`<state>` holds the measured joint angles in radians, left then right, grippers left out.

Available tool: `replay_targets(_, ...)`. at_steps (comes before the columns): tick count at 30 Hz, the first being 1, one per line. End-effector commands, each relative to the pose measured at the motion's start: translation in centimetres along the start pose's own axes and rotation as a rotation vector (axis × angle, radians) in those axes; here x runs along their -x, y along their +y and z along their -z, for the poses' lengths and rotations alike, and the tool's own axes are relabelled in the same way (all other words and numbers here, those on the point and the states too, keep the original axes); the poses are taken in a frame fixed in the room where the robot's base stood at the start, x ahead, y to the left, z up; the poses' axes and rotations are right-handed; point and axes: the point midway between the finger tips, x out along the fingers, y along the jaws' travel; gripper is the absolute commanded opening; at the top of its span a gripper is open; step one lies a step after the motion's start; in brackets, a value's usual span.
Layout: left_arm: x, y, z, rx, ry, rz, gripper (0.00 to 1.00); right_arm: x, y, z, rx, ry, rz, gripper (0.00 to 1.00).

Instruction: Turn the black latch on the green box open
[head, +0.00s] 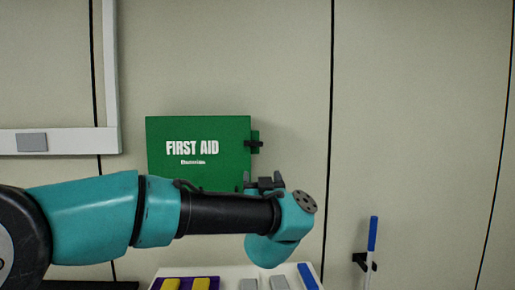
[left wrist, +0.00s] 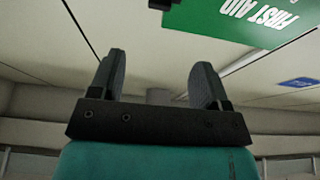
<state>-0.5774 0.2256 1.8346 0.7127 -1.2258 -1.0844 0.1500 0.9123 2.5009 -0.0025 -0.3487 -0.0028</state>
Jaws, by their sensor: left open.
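The green first aid box (head: 198,172) is mounted on the wall, with white lettering on its front. The black latch (head: 254,144) sits at its right edge. My left arm reaches across in front of the box's lower part. My left gripper (head: 265,183) is below the latch, apart from it, in the head view. In the left wrist view the gripper (left wrist: 157,82) is open, with nothing between its fingers. The green box (left wrist: 225,24) shows there at the top right, and a dark piece at its left edge (left wrist: 160,4) is cut off by the frame. My right gripper is not in view.
A white surface (head: 235,271) below holds yellow-and-purple, grey and blue items. A blue-handled tool (head: 373,234) hangs in a black wall holder (head: 363,262) at the right. A white frame (head: 75,141) is at the left.

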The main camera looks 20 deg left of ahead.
Motion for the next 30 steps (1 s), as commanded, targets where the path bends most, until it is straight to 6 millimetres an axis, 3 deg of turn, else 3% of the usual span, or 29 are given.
replay_targets(30, -15.3, 0.0, -0.1, -0.001, 0.0, 0.0, 0.7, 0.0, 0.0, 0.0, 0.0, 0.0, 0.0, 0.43)
